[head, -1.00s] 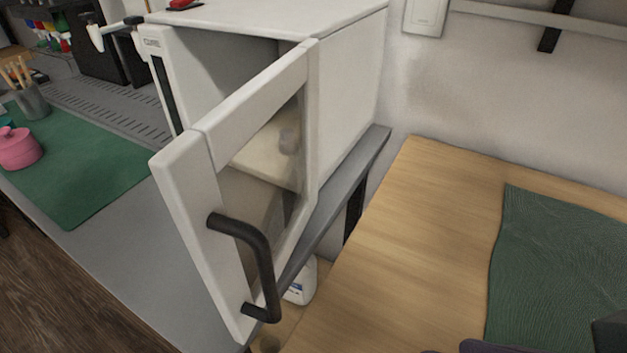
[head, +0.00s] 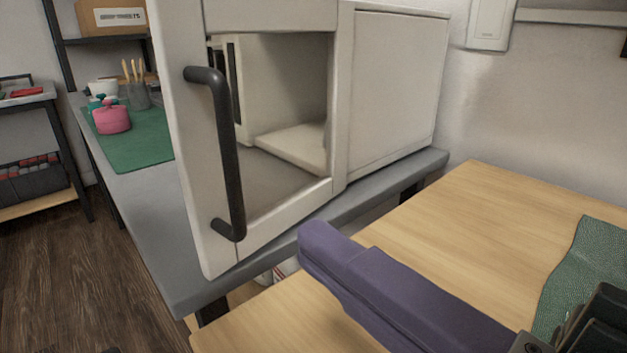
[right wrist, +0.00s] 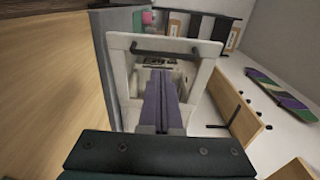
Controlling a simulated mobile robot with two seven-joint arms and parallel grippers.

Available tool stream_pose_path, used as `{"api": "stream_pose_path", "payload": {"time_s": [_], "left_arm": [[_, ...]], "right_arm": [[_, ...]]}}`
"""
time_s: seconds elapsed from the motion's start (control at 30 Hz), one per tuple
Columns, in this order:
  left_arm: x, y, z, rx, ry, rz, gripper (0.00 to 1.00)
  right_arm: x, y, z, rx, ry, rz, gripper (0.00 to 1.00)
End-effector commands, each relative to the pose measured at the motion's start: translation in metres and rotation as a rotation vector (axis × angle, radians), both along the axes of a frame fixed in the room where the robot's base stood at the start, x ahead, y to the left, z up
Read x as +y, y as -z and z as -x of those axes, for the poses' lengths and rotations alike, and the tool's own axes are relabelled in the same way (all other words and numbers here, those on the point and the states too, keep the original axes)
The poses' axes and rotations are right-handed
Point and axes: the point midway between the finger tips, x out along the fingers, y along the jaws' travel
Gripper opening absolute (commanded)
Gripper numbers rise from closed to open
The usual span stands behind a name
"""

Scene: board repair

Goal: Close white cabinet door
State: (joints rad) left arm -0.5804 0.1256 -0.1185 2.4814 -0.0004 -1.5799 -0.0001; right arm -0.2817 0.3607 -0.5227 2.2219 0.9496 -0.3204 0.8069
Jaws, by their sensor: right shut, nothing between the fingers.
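The white cabinet (head: 398,90) stands on a grey bench, with its bare side wall facing right. Its white door (head: 183,140) stands open, swung out toward me, and the interior shows through its glass pane. A black bar handle (head: 229,160) is on the door's outer edge. My right gripper (head: 318,238) is shut and empty, its purple fingers just below and right of the door, apparently apart from it. In the right wrist view the shut fingers (right wrist: 160,85) point toward the door's pane, with the white door frame (right wrist: 121,75) around them. My left gripper is out of view.
The grey bench (head: 150,215) runs under the cabinet, with a green mat (head: 140,150) and a pink pot (head: 112,120) at left. A wooden table (head: 465,215) with a green cloth (head: 585,270) is at right. Wooden floor is open at lower left.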

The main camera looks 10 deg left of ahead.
Motion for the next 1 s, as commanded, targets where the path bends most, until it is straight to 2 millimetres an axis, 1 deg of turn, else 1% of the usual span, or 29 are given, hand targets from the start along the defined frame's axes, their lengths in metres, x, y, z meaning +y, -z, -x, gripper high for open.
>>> {"api": "stream_pose_path", "payload": {"time_s": [0.03, 0.2, 0.4, 0.6, 1.0], "left_arm": [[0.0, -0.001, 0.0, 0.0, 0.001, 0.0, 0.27], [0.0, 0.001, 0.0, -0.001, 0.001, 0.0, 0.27], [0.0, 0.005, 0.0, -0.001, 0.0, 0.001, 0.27], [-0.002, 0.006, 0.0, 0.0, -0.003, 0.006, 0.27], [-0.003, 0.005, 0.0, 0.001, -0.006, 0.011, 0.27]], "right_arm": [[0.009, -0.002, -0.008, -0.002, 0.002, -0.006, 0.0], [0.035, -0.001, -0.029, -0.002, 0.0, -0.004, 0.0], [0.055, 0.002, -0.046, -0.001, 0.0, 0.001, 0.0], [0.061, 0.002, -0.051, 0.001, -0.001, 0.002, 0.0], [0.061, 0.001, -0.051, 0.0, 0.003, 0.004, 0.0]]}}
